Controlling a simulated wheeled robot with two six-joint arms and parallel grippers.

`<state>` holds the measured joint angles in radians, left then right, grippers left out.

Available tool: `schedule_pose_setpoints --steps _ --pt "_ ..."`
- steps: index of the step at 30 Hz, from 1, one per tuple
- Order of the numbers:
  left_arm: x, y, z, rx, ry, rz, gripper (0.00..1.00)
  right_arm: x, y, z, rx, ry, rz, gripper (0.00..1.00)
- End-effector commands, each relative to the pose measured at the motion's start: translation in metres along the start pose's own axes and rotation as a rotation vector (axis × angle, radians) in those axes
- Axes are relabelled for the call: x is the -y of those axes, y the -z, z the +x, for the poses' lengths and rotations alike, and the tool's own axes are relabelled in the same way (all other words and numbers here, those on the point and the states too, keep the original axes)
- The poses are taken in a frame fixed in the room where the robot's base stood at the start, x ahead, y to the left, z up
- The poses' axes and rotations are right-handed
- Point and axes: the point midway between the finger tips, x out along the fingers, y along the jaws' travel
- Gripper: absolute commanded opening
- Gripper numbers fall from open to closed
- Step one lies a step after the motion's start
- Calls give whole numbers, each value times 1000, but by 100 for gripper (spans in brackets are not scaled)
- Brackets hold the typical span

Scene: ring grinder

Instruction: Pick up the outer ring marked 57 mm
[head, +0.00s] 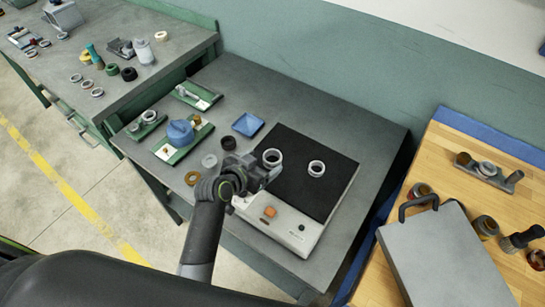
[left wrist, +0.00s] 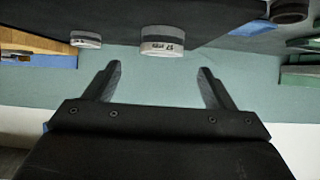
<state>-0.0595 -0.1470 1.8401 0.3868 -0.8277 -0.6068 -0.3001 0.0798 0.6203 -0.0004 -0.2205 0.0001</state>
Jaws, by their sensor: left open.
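Two pale metal rings stand on the black pad of the grey-white machine: one at the left (head: 272,157) and one to its right (head: 317,168). My left gripper (head: 265,174) is just in front of the left ring, low over the pad. In the left wrist view, which looks upside down, the two fingers (left wrist: 160,85) are spread and empty. The nearer ring (left wrist: 162,41) lies in line with the gap, beyond the fingertips, its printed label too small to read surely. The other ring (left wrist: 86,39) is off to the side. My right gripper is not seen.
Green trays (head: 190,150), a blue tray (head: 248,124), a dark ring (head: 229,143) and a brown ring (head: 193,178) lie left on the grey table. The machine's front panel (head: 277,221) has an orange button. A wooden bench (head: 380,284) stands at the right. The back of the pad is clear.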

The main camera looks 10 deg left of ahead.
Motion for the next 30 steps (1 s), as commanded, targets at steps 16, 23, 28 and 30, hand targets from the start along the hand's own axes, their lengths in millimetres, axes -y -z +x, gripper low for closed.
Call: schedule_pose_setpoints --steps 16,23,28,30 --pt "2 -4 46 1 -1 0 77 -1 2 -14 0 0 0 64" --pt "2 -5 54 0 0 -1 77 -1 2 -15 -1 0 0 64" --pt "2 -6 53 0 0 -1 77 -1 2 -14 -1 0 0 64" --pt "2 -6 53 0 0 -1 68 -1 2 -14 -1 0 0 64"
